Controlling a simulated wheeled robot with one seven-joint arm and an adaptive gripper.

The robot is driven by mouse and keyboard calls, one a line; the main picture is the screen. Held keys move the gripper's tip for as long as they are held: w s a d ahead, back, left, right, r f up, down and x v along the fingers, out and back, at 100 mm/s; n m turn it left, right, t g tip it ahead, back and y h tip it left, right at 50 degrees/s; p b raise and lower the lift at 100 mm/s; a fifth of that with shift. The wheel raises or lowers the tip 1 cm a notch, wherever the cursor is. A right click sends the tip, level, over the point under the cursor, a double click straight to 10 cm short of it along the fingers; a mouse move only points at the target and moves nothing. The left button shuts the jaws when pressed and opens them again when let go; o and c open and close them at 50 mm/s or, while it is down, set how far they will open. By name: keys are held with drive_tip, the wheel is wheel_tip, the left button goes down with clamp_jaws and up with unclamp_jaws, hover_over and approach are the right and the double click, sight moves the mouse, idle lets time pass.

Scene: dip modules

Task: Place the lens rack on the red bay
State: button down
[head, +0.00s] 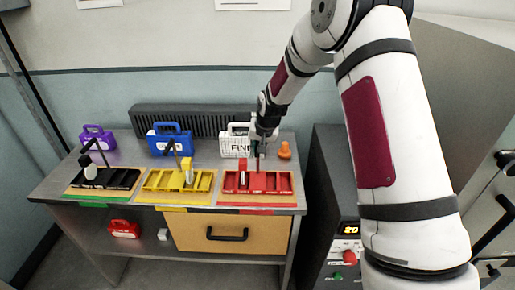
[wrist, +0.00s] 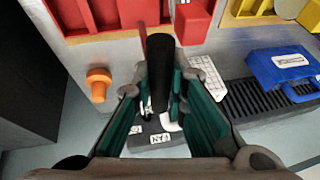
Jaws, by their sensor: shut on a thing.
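A red rack (head: 282,184) with several compartments stands at the right of the bench. It sits over the red bay, whose red front edge (head: 262,208) shows below it. It also shows at the top of the wrist view (wrist: 120,12). My gripper (head: 262,135) is above the rack's back edge, near the white case. In the wrist view, my gripper (wrist: 160,98) is shut on a dark upright handle (wrist: 159,60). The handle's foot is near the red rack, but I cannot tell how they join. No readable label shows which rack is the lens rack.
A white case (head: 235,147) stands just behind the red rack, with an orange knob (head: 284,150) to its right. A yellow rack (head: 160,181) and a black rack (head: 104,179) stand left. Blue (head: 165,141) and purple (head: 97,138) cases stand behind them.

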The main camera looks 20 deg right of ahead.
drive_tip(key=shift+f, duration=0.1)
drive_tip(key=c, duration=1.6)
unclamp_jaws()
drive_tip(key=s+r+n, duration=0.2)
drive_tip(key=s+r, duration=1.8)
drive_tip(key=r, duration=0.4)
drive_tip(key=s+a+r+n, duration=0.1)
drive_tip(key=s+r+n, duration=0.1)
drive_tip(key=s, duration=1.8)
drive_tip(key=shift+a+t+h+b, duration=0.2)
drive_tip(key=shift+t+h+b, duration=0.1)
drive_tip(key=shift+b, duration=0.1)
